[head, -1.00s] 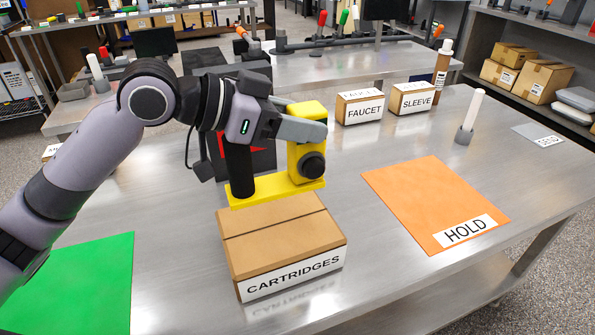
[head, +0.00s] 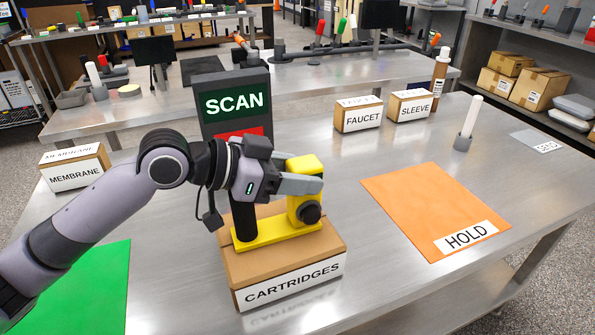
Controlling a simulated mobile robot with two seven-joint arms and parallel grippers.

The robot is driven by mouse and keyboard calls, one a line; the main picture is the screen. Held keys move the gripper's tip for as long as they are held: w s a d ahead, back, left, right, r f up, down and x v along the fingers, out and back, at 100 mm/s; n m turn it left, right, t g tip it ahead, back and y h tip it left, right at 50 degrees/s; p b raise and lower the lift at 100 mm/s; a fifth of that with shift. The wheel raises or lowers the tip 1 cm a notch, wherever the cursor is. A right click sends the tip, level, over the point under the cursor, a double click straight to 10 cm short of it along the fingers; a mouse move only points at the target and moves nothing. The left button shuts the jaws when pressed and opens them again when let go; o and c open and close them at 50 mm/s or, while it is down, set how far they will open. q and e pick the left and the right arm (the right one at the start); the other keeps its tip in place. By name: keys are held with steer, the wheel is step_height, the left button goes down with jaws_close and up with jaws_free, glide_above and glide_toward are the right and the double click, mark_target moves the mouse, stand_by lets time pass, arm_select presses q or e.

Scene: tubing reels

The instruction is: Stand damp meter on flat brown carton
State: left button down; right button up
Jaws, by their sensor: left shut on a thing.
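The damp meter (head: 278,234) is yellow with a black grip and a black knob, on a flat yellow base. It is upright over the flat brown carton (head: 246,268) labelled CARTRIDGES. Its base appears to rest on the carton's top, within the edges, though a tiny gap cannot be ruled out. My left gripper (head: 303,183) is shut on the upper yellow part of the meter; its far finger is partly hidden. My right gripper is not in view.
A SCAN stand (head: 236,104) rises just behind the carton. An orange HOLD mat (head: 425,208) lies right, a green mat (head: 95,285) left. MEMBRANE (head: 75,170), FAUCET (head: 358,115) and SLEEVE (head: 410,105) cartons stand farther back. A white-topped post (head: 468,122) is at right.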

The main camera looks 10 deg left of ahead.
arm_select(q)
steer(key=c, duration=0.5)
jaws_free()
steer(key=shift+r, duration=0.1)
steer(key=shift+s+a+r, duration=0.1)
steer(key=shift+a, duration=0.1)
steer(key=v, duration=1)
steer(key=shift+b, duration=0.4)
steer(key=shift+v, duration=0.75)
